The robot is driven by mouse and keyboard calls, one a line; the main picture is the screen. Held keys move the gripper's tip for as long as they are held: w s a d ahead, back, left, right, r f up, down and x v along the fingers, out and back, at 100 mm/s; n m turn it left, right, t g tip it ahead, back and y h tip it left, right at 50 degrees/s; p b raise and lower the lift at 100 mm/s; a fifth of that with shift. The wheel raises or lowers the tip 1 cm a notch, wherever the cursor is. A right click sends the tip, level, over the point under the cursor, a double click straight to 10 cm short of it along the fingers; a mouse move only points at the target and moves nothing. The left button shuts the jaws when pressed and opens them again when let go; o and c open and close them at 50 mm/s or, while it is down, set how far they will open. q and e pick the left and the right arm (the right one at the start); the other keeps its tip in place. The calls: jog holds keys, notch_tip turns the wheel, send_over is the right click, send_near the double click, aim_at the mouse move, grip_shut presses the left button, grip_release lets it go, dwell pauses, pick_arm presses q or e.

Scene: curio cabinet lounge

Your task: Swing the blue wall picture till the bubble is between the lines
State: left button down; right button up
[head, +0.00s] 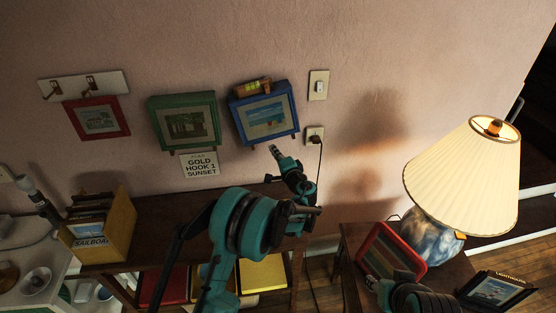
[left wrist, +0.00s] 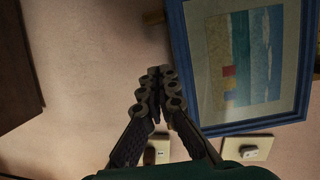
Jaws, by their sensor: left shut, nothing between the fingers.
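The blue wall picture (head: 264,112), a beach scene in a blue frame, hangs on the pink wall with its right side higher than its left. A yellow spirit level (head: 252,87) sits on its top edge; the bubble is too small to place between the lines. My left gripper (head: 274,151) is shut and empty, just below the picture's lower edge. In the left wrist view its closed fingertips (left wrist: 158,72) are beside the blue frame (left wrist: 187,75), with no clear contact. My right gripper (head: 372,283) is low at the right, its fingers mostly hidden.
A switch (head: 318,85) and a socket with a plug (head: 315,135) are to the right. A lit lamp (head: 463,170) and a red frame (head: 391,251) stand at lower right.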

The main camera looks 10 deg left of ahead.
aim_at(252, 146)
pick_arm(q)
jog(key=a, duration=0.1)
jog(key=w+a+b, duration=0.1)
jog(key=a, duration=0.1)
jog(key=a+f, duration=0.1)
jog(key=a, duration=0.1)
jog(key=shift+w+a+b, duration=0.15)
jog(key=shift+a+b, duration=0.1)
jog(key=shift+b, duration=0.1)
jog(key=shift+s+a+r+m, duration=0.2)
jog(key=shift+s+a+m, duration=0.05)
jog(key=shift+a, duration=0.35)
jog(key=shift+s+a+r+m, duration=0.15)
jog(key=shift+s+a+m, duration=0.1)
jog(key=shift+a, duration=0.3)
jog(key=shift+a+r, duration=0.1)
jog(key=shift+a, duration=0.1)
jog(key=shift+d, duration=0.1)
